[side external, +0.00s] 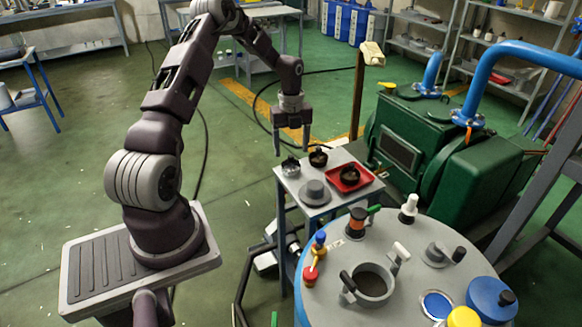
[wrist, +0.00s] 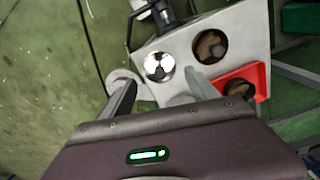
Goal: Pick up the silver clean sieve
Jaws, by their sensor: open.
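The silver clean sieve (side external: 290,166) stands at the back left corner of a small grey table (side external: 334,196). In the wrist view the silver sieve (wrist: 159,66) shows as a bright round piece with dark patches, just beyond and between my fingertips. My gripper (side external: 291,152) is open and empty, pointing down above the sieve with a visible gap. In the wrist view my gripper (wrist: 160,80) has one finger on each side of the sieve's line, and neither appears to touch it.
A dark brown-filled sieve (side external: 318,157) stands close right of the silver one. A red tray (side external: 369,172) holds another dark sieve (side external: 349,175). A grey knobbed lid (side external: 314,192) sits at the table's front.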

